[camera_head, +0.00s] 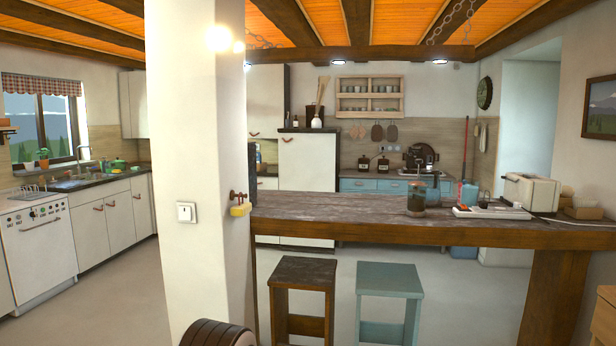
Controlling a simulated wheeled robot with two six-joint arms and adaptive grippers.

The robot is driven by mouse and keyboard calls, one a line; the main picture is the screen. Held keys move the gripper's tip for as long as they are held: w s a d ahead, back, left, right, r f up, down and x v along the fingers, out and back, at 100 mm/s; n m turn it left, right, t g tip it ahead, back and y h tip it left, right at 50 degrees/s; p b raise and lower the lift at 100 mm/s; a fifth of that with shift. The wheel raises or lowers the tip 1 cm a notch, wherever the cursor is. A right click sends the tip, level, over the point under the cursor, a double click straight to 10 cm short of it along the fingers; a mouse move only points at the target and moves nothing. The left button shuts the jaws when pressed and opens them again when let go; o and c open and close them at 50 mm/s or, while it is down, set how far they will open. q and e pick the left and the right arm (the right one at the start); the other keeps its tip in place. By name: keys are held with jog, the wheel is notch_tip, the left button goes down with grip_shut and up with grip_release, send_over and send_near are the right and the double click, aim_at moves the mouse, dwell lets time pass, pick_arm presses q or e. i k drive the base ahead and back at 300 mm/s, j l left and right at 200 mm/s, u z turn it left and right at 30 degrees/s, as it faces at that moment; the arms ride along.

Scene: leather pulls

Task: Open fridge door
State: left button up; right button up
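A white, waist-high-or-taller unit (308,165) with a dark top stands at the back, behind the bar counter. It looks like the fridge, but I cannot be sure. Its front is flat and looks shut, with a small brown leather pull (288,139) near the top left. Its lower part is largely hidden by the counter. A tall white cabinet (265,100) with a similar pull stands just to its left, partly hidden by the pillar. Neither of my grippers is in view.
A white pillar (196,150) stands close in front. A wooden bar counter (350,207) runs right from it, with a dark stool (303,270) and a blue stool (389,278) before it. Open floor (115,290) lies left of the pillar, along white base cabinets (103,215).

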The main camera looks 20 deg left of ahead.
aim_at(307, 160)
jog(key=i+j+u, duration=0.5)
jog(key=u, duration=0.15)
jog(key=i+j+u, duration=0.1)
jog(key=i+u, duration=0.25)
jog(key=i+j+u, duration=0.4)
jog(key=i+u, duration=0.4)
jog(key=i, duration=0.15)
jog(key=i+u, duration=0.35)
jog(key=i, duration=0.15)
jog(key=i+l+u, duration=0.2)
jog(key=i+u, duration=0.2)
jog(key=i+j+u, duration=0.15)
jog(key=i, duration=1.3)
jog(key=i+l+z, duration=0.2)
jog(key=z, duration=0.25)
jog(key=i+z, duration=0.9)
jog(key=i+j+z, duration=0.15)
jog(key=z, duration=0.3)
jog(key=i+l+z, duration=0.2)
jog(key=i+z, duration=0.2)
jog(key=i, duration=0.85)
jog(key=i+j+z, duration=0.2)
jog(key=i+z, duration=0.2)
jog(key=i, duration=0.85)
jog(key=i+l+z, duration=0.1)
jog(key=i+z, duration=0.15)
jog(key=i, duration=0.65)
jog(key=i+j+z, duration=0.1)
jog(key=i+z, duration=0.2)
jog(key=i, duration=0.6)
